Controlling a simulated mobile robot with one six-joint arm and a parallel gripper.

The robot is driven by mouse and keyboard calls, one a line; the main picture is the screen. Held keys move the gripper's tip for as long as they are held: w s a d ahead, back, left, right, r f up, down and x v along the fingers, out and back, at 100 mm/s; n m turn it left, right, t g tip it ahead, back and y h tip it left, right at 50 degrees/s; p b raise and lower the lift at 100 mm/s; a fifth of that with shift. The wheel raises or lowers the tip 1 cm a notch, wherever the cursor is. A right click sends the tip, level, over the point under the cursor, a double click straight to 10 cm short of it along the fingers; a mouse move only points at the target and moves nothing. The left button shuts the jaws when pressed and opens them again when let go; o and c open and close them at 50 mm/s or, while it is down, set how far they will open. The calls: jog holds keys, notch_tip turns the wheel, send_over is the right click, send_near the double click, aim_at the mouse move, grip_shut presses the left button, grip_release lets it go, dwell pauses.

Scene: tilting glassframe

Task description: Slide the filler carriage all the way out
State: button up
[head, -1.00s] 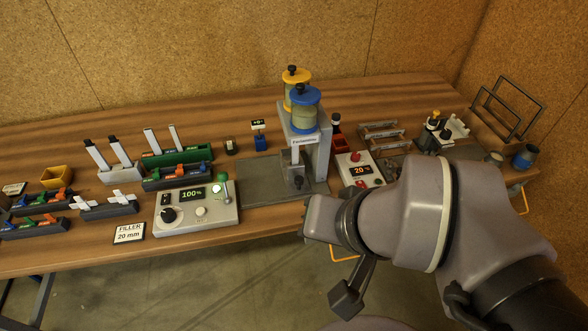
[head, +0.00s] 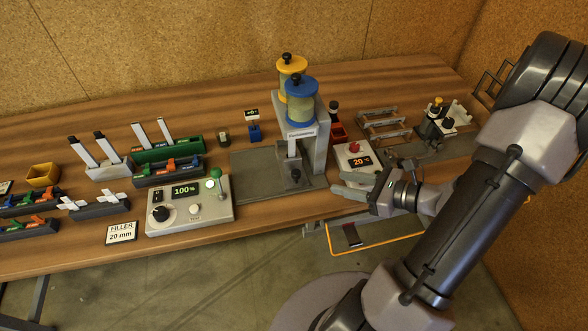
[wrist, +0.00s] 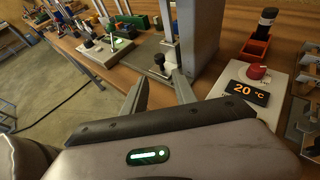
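The filler stand (head: 318,140) is a light grey frame with a yellow canister (head: 291,80) and a blue-lidded canister (head: 301,103) at its top. Low at its front is a small carriage block with a black knob (head: 295,176), which appears to be the filler carriage; it sits at the grey base plate (head: 255,180). The knob also shows in the wrist view (wrist: 159,61), just beyond my fingertips. My gripper (head: 345,184) is right of the knob near the table's front edge. In the wrist view my gripper (wrist: 160,82) has its fingers apart with nothing between them.
A white control box (head: 357,163) with a red knob and a 20 °C display stands close behind my gripper. A 100% panel (head: 188,204) stands left of the base plate. A red bin (head: 337,131) with a black-capped bottle is right of the stand. The front of the base plate looks clear.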

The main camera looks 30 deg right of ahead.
aim_at(301, 184)
jog(key=b+x, duration=0.3)
jog(key=x, duration=1)
jog(key=shift+w+a+f, duration=0.1)
jog(key=shift+w, duration=0.05)
jog(key=shift+c, duration=0.4)
grip_shut()
